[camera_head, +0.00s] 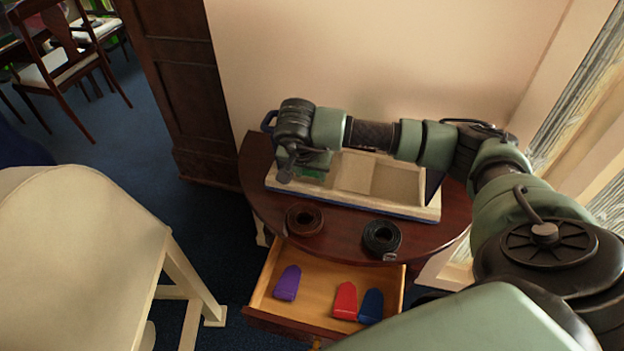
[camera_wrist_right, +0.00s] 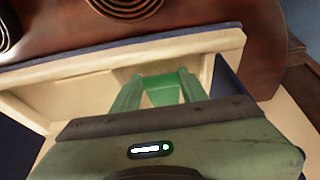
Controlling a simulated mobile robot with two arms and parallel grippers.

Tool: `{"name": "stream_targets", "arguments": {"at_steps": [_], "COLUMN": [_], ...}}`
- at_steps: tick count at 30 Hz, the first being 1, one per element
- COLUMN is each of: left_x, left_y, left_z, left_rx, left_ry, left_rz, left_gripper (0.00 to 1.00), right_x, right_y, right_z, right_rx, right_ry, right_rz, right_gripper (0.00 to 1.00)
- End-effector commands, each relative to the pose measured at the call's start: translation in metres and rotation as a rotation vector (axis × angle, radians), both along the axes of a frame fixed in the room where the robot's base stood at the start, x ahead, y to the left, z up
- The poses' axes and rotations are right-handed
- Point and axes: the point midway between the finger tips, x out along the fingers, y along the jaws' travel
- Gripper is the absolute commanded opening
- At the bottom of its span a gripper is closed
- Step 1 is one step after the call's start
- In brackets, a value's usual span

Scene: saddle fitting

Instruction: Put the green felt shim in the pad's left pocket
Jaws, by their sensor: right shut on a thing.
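The pad (camera_head: 356,172) is a long cream piece with a dark blue underside, lying on the half-round table. It has a left pocket, partly hidden by my right gripper, and an open, empty right pocket (camera_head: 398,186). My right gripper (camera_head: 308,168) is over the pad's left end, shut on the green felt shim (camera_head: 314,173). In the right wrist view the shim (camera_wrist_right: 161,90) sits between the fingers, within the outline of the pocket (camera_wrist_right: 212,68). I cannot tell whether it touches the pocket floor. My left gripper is out of view.
A brown rolled strap (camera_head: 304,219) and a black rolled strap (camera_head: 382,238) lie in front of the pad. The open drawer (camera_head: 318,285) below holds a purple shim (camera_head: 288,283), a red one (camera_head: 345,301) and a blue one (camera_head: 371,306).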

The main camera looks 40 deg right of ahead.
Motion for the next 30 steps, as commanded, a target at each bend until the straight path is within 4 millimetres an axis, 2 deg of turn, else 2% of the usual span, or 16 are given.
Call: {"name": "stream_targets", "arguments": {"at_steps": [1, 3, 14, 15, 17, 26, 30], "left_x": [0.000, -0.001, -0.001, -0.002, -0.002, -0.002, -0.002], "left_y": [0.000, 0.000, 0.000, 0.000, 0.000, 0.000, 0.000], "left_z": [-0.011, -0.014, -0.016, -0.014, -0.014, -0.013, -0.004], "left_rx": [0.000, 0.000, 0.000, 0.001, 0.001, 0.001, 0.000], "left_ry": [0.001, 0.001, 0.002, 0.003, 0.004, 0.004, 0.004], "left_rz": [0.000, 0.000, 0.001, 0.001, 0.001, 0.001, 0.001], "left_gripper": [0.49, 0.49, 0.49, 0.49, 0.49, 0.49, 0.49], "right_x": [-0.001, -0.001, -0.001, -0.001, -0.001, -0.001, -0.002], "right_y": [0.002, 0.003, 0.003, 0.003, 0.003, 0.003, 0.005], "right_z": [-0.015, -0.021, -0.023, -0.021, -0.021, -0.020, -0.009], "right_rx": [0.001, 0.000, -0.001, 0.000, 0.000, 0.000, 0.000], "right_ry": [0.002, 0.001, 0.000, 0.000, 0.000, 0.000, -0.001], "right_rz": [0.003, 0.004, 0.004, 0.004, 0.004, 0.004, 0.006], "right_gripper": [0.06, 0.06, 0.06, 0.51, 0.65, 0.65, 0.65]}}
